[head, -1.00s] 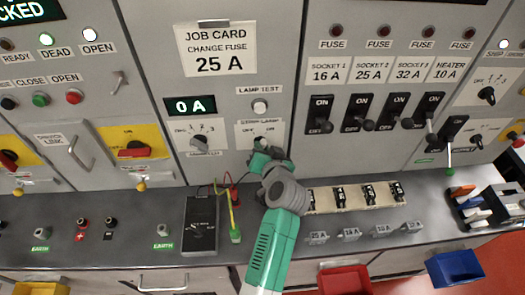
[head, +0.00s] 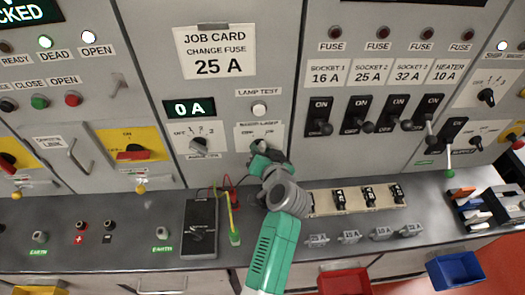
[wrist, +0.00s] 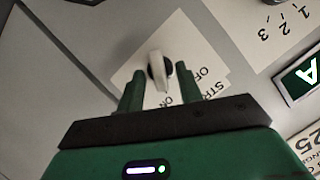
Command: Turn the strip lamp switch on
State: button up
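The strip lamp switch (wrist: 158,68) is a small knob with a pale handle on a white label plate in the wrist view. Its handle's lower end points roughly toward the word ON, but I cannot tell its setting for sure. My gripper (wrist: 160,78) is open, one green finger on each side of the knob; I cannot tell whether either touches it. In the head view my gripper (head: 257,150) is at the panel just below the strip lamp label (head: 258,129) and hides most of the knob.
An ammeter selector knob (head: 199,146) sits left of my gripper, below the 0 A display (head: 189,107). The lamp test button (head: 259,109) is above. A black meter (head: 201,226) with leads lies on the bench, and a fuse row (head: 355,198) is to the right.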

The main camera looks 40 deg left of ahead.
jog(key=v, duration=0.7)
jog(key=shift+s+d+r, duration=0.2)
jog(key=shift+d, duration=0.1)
jog(key=w+d+r+t+h, duration=0.1)
jog(key=d+r+t, duration=0.25)
jog(key=r, duration=0.45)
jog(key=w+d+r+m+t+h, duration=0.1)
jog(key=d+r+t, duration=0.1)
jog(key=d+r, duration=0.4)
jog(key=w+d+r+t+h, duration=0.1)
jog(key=d+r+t, duration=0.25)
jog(key=r, duration=0.55)
jog(key=s+d+r+m+t+h, duration=0.2)
jog(key=s+d+r+t+h, duration=0.25)
jog(key=s+d+r, duration=0.5)
jog(key=s+d+r+m+t+h, duration=0.2)
jog(key=s+d+r+t+h, duration=0.4)
jog(key=r, duration=0.6)
notch_tip(320, 180, up, 18)
jog(key=w+g+y+p, duration=0.1)
jog(key=g+p, duration=0.1)
jog(key=p, duration=1.6)
jog(key=shift+y, duration=0.35)
